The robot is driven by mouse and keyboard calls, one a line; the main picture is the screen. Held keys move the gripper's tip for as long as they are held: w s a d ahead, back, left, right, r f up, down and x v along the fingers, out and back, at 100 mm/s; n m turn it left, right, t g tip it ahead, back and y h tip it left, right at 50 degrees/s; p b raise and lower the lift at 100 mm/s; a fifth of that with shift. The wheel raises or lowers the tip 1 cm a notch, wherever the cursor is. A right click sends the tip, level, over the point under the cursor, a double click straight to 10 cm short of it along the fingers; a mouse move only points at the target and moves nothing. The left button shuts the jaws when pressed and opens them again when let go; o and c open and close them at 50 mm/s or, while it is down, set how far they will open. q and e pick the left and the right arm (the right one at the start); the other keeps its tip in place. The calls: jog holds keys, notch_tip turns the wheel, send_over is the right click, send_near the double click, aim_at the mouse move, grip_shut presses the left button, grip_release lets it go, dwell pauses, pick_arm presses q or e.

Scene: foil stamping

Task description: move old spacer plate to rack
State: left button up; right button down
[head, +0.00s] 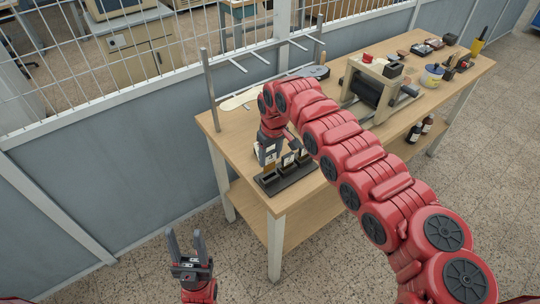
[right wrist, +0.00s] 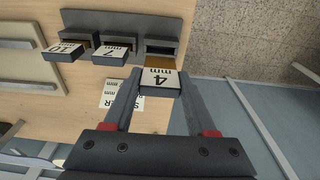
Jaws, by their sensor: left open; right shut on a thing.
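The black rack (head: 290,181) sits on the near left end of the wooden table; its slots also show in the right wrist view (right wrist: 120,20). My right gripper (head: 268,163) is over the rack's left end. In the right wrist view it is shut on the spacer plate marked 4 mm (right wrist: 161,80), holding its dark labelled end. The plate's brass-coloured part points to the rack's end slot; I cannot tell how far it is inside. The plates marked 7 (right wrist: 110,54) and 10 (right wrist: 64,52) sit in the neighbouring slots. My left gripper (head: 187,250) is open and empty over the floor.
A printed spacer card (right wrist: 122,96) lies beside the rack. A press with a black roller (head: 373,88) stands mid-table; small tools and tubs are at the far end. A metal rod stand (head: 208,88) rises at the back left. A fence runs behind the table.

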aim_at(271, 163)
jog(key=shift+b, duration=0.55)
dwell(0.5)
jog(key=shift+f+b, duration=1.5)
jog(key=shift+f, duration=1.3)
jog(key=shift+c, duration=0.6)
grip_release()
notch_tip(271, 163, up, 17)
jog(key=s+d+b, duration=0.1)
jog(key=b, duration=0.3)
jog(key=shift+s+r, duration=0.2)
jog(key=shift+s, duration=0.15)
jog(key=shift+d+f, duration=0.1)
